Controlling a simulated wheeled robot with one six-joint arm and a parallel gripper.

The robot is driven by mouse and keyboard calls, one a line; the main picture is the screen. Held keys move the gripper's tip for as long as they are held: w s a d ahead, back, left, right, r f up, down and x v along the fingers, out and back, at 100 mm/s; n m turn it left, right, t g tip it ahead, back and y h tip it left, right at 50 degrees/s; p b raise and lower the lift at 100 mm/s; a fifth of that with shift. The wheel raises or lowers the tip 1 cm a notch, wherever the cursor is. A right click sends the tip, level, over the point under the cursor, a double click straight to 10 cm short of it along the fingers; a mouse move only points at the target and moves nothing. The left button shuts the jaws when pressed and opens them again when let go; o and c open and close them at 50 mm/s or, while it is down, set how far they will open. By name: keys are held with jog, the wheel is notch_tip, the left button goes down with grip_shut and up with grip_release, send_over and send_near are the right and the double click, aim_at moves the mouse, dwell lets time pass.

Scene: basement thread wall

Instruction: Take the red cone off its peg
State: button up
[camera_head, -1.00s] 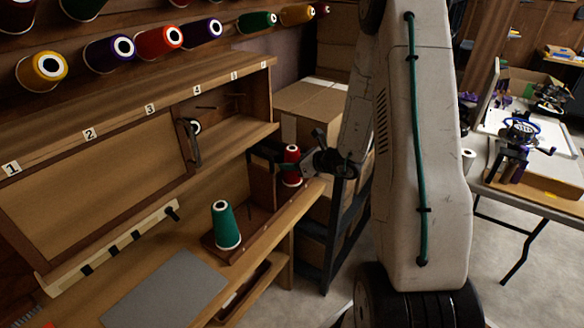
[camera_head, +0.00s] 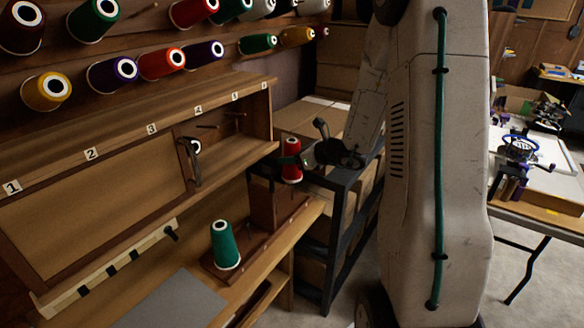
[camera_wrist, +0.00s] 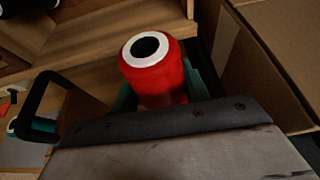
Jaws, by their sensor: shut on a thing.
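The red cone (camera_head: 291,160) is upright, held at the end of my arm above the right part of the bench's peg board. My gripper (camera_head: 287,161) is shut on it. The wrist view shows the red cone (camera_wrist: 156,72) from above, with its white top ring and dark hole, and green finger pads (camera_wrist: 194,84) beside it. The peg board (camera_head: 286,222) is below, with a bare thin peg to the right of the green cone (camera_head: 224,245). The green cone stands upright on the board. The red cone's underside is clear of the board in the head view.
A wooden cabinet (camera_head: 150,130) with numbered slots and an open compartment is to the left. Thread cones hang on the wall above. Cardboard boxes (camera_head: 312,117) on a dark shelf rack (camera_head: 340,235) stand close behind and right of my gripper. A grey mat (camera_head: 175,302) lies on the bench.

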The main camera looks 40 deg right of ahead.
jog(key=shift+r, duration=0.45)
jog(key=shift+r, duration=1.95)
